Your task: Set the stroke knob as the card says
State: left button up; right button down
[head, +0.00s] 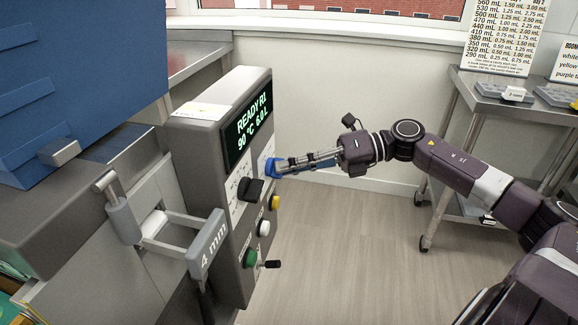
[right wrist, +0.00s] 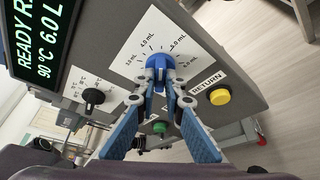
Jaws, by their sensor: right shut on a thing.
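The blue stroke knob (right wrist: 157,69) sits on a white dial plate of the grey control panel. The dial (right wrist: 153,35) has tick marks and labels that seem to run from 3.0 mL to 6.0 mL. My right gripper (right wrist: 160,65) is shut on the blue knob, one finger on each side. The knob's pointer is too small to read. In the head view the knob (head: 269,165) is partly hidden by my right gripper (head: 277,167). The card (head: 506,38) stands at the back right with rows of mL values. My left gripper is not in view.
A display (head: 248,128) reads READY, 90 °C and 6.0 L. Below are a black knob (head: 251,190), yellow (head: 275,202), white (head: 263,228) and green (head: 251,257) buttons, and a black-tipped lever (head: 271,264). The floor between panel and cart is clear.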

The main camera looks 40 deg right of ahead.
jog(key=shift+f, duration=0.1)
jog(key=c, duration=2)
grip_release()
jog(key=v, duration=1.2)
